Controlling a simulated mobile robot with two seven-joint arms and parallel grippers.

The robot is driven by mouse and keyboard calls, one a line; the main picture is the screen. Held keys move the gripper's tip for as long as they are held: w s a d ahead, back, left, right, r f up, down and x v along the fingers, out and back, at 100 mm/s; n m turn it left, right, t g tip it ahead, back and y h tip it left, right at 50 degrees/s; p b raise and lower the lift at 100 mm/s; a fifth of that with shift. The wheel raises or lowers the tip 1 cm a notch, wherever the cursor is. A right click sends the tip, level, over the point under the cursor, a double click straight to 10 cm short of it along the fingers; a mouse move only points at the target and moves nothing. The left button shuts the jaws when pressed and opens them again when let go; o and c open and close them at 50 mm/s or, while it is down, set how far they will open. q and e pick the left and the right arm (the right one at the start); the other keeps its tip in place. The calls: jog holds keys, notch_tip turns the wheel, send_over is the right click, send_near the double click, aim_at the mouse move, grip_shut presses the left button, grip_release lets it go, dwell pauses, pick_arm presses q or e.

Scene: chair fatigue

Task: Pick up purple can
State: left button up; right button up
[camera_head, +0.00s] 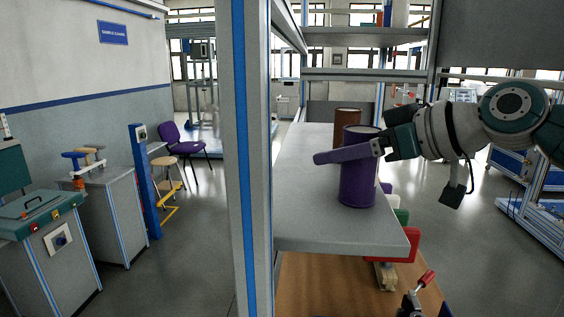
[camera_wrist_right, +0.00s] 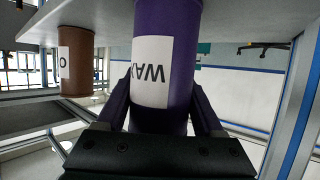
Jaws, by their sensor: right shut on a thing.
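The purple can (camera_head: 358,184) is upright at the grey shelf (camera_head: 305,190), near its right edge. Whether its base touches the shelf is hard to tell. My right gripper (camera_head: 348,152) comes in from the right and is shut on the can's upper part, with one finger across its near side. In the right wrist view, the can (camera_wrist_right: 178,20) with a white lettered label sits between the two fingers (camera_wrist_right: 162,108), one on each side. My left gripper is not in view.
A brown can (camera_head: 347,116) stands behind the purple can; it also shows in the right wrist view (camera_wrist_right: 77,60). A grey and blue upright post (camera_head: 250,150) stands left of the shelf. Red (camera_head: 405,246) and green parts lie below the shelf's right edge.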

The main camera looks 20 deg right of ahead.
grip_shut()
jog(key=shift+r, duration=0.1)
